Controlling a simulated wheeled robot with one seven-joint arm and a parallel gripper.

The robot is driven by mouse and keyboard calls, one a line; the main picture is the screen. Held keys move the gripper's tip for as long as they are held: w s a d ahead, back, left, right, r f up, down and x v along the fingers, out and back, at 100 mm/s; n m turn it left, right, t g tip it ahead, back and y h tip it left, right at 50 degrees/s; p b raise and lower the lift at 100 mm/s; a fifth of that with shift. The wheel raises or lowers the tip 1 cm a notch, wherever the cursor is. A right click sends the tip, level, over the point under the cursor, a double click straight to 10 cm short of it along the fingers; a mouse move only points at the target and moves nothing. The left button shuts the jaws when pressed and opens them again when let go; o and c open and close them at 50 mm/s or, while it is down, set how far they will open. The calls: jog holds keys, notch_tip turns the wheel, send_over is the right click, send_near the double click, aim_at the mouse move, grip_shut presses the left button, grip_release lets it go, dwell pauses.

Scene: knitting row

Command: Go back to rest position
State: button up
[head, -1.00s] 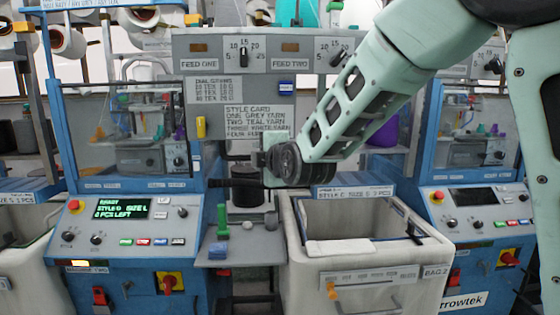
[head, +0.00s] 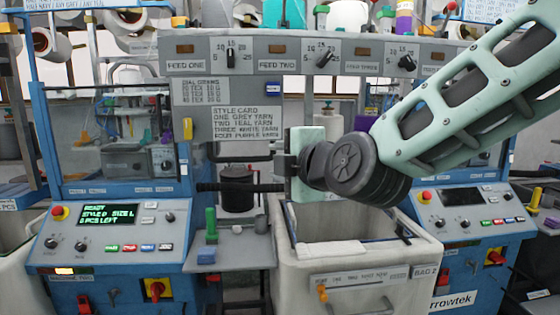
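My gripper (head: 283,168) is at the end of my pale green arm, which reaches in from the upper right in the head view. The gripper points left, in front of the grey feed panel and above the back of the white bin (head: 361,276). Its grey finger parts are small and partly hidden by the pale green wrist plate, so I cannot tell whether they are open or shut. I see no object held in it.
A blue knitting machine (head: 120,255) with a lit display stands left, another (head: 480,222) right. A small grey shelf (head: 235,251) holds a green peg (head: 211,224). The feed panel (head: 300,58) with dials is behind. There is open air above the bin.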

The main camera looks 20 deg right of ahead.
dwell(0.4)
jog(key=s+a+f+m+g+y, duration=0.3)
jog(key=s+a+f+m+g, duration=0.1)
jog(key=s+a+f+g, duration=0.75)
jog(key=s+d+f+m+g+h, duration=0.1)
jog(key=s+f+m+g+h, duration=0.1)
jog(key=s, duration=0.4)
jog(key=s+d+f+m+g+h, duration=0.1)
jog(key=s+d+f+m+g, duration=0.1)
jog(key=s+f+m, duration=0.2)
jog(key=s+f, duration=0.3)
jog(key=shift+d+f+h, duration=0.15)
jog(key=shift+d+h, duration=0.1)
jog(key=shift+h, duration=0.15)
jog(key=shift+g, duration=0.25)
dwell(0.8)
